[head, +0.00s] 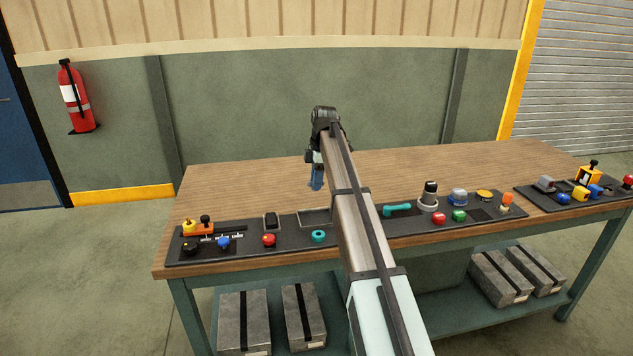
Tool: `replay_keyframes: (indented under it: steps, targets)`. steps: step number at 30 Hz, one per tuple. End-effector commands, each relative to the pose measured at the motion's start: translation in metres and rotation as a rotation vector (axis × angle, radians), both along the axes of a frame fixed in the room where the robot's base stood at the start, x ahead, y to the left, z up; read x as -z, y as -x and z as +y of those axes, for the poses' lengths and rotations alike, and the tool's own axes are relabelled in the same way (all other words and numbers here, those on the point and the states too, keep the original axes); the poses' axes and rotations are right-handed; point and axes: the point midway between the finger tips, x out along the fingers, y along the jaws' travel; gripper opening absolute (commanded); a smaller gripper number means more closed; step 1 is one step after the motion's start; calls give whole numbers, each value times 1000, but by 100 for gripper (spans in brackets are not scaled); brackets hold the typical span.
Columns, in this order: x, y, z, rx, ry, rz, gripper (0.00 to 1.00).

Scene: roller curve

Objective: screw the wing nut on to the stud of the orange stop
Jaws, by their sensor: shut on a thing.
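My gripper (316,180) hangs over the middle of the wooden table, fingers pointing down and apart from the panels. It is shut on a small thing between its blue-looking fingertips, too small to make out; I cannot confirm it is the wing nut. A low orange piece (204,229) lies on the left end of the dark panel, beside a yellow part and a black knob; it may be the orange stop. Its stud cannot be made out.
The dark panel (340,246) along the table's front edge bears a red button (268,240), a blue knob (223,242), a teal ring (318,236) and a teal handle (397,209). My arm hides part of it. The table (240,185) behind is bare.

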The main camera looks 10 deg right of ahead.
Motion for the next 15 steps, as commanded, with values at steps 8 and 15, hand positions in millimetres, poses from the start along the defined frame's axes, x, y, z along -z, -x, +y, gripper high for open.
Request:
replay_keyframes:
  steps: [8, 15]
  targets:
    - [0, 0, 39, -45, 0, 1, 0]
    - [2, 5, 130, -154, 0, 4, 0]
